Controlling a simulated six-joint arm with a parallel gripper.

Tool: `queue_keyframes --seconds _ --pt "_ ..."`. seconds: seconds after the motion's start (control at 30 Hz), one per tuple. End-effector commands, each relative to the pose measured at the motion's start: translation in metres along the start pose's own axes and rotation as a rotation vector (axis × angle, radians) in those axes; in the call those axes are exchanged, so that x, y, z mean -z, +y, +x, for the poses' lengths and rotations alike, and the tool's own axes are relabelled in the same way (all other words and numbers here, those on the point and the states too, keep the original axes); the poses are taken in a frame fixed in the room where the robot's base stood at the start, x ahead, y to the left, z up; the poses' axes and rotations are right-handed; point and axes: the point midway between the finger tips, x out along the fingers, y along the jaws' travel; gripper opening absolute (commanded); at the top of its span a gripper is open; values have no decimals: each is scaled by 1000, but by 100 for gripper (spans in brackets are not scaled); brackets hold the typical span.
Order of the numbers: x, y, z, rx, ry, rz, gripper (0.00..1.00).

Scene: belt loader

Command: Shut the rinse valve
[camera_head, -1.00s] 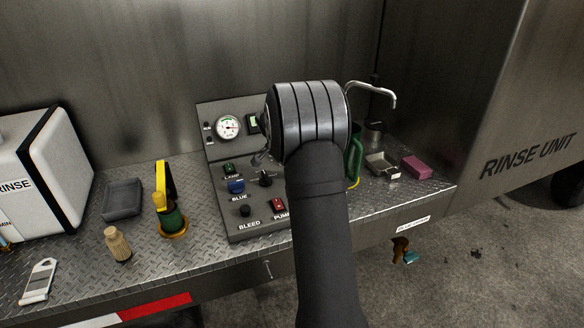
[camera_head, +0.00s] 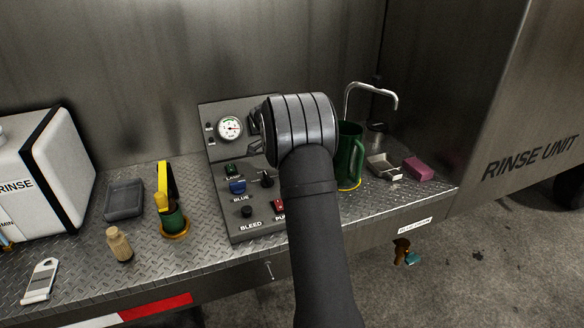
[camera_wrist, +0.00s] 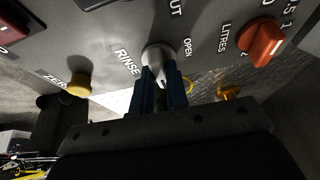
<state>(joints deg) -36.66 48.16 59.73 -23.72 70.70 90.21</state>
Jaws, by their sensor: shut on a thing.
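In the wrist view, the pale grey rinse valve knob (camera_wrist: 157,57) sits on a grey panel, with the word RINSE to its left and OPEN to its right. My gripper (camera_wrist: 163,90) is shut on this knob, with its blue fingers on either side. The knob's tapered pointer shows between the fingers and points down in the picture, away from the word OPEN. In the head view, my wrist and forearm cover the right part of the control panel (camera_head: 222,160), so the knob and fingertips are hidden there.
In the wrist view, an orange litres knob (camera_wrist: 263,42) and a yellow ZERO button (camera_wrist: 77,84) flank the valve. In the head view, a green jug (camera_head: 347,150), a metal tray (camera_head: 385,167) and a pink block (camera_head: 418,169) stand right of my arm. A yellow-handled item (camera_head: 166,190) stands left of the panel.

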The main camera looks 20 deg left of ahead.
Motion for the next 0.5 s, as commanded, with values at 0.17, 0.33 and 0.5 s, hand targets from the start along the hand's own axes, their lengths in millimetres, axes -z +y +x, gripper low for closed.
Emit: queue_keyframes --seconds 0.17,0.33,0.5 --pt "0 -1 -1 3 0 2 0" --pt "0 -1 -1 3 0 2 24" --pt "0 0 -1 2 0 1 35"
